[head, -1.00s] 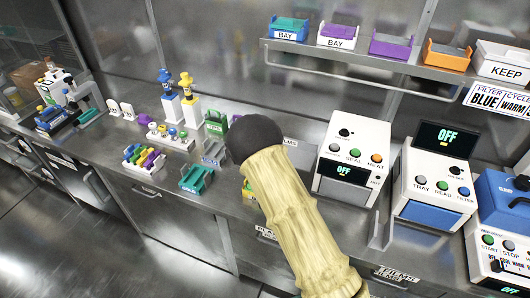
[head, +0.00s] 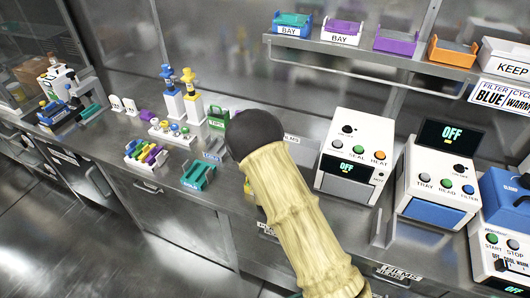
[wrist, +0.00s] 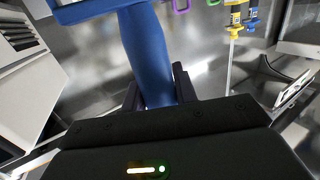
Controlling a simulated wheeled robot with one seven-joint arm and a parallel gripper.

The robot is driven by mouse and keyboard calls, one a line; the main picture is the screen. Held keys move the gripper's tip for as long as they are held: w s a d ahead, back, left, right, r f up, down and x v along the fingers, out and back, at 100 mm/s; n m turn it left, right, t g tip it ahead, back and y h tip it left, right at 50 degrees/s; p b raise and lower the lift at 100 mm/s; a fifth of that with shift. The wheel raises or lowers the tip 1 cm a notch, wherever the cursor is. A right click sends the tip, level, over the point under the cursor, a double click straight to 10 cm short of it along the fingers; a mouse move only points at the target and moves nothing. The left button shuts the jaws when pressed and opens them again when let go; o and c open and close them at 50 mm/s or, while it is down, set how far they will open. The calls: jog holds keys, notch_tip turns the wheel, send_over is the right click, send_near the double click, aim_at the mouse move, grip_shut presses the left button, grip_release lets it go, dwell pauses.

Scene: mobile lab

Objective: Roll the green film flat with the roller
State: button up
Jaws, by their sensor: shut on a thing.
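In the wrist view my gripper (wrist: 157,84) is shut on a blue handle, which looks like the roller (wrist: 147,45). The handle runs up between the two black fingers to a wider blue part at the top left edge, cut off by the frame. It appears held in the air, with the counter and wall behind it. In the head view my sleeved arm covers the middle of the counter, and the gripper and roller do not show. I cannot make out the green film in either view.
The steel counter (head: 232,178) holds a teal tray (head: 197,176), a rack of coloured pieces (head: 146,154) and a green box (head: 218,117) on the left. A shelf above carries coloured bays (head: 397,40).

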jog(key=shift+s+f, duration=0.1)
jog(key=shift+s, duration=0.1)
jog(key=shift+s+a, duration=0.25)
jog(key=shift+s, duration=0.35)
jog(key=shift+w, duration=0.1)
jog(key=shift+w+d+b, duration=0.25)
jog(key=shift+w+b, duration=0.3)
jog(key=shift+w, duration=0.1)
dwell(0.4)
jog(key=shift+w+d+b, duration=0.25)
jog(key=shift+w+b, duration=0.05)
jog(key=shift+w, duration=0.4)
jog(key=shift+w+d+b, duration=0.25)
jog(key=shift+w+b, duration=0.05)
jog(key=shift+w, duration=0.25)
jog(key=shift+s, duration=0.1)
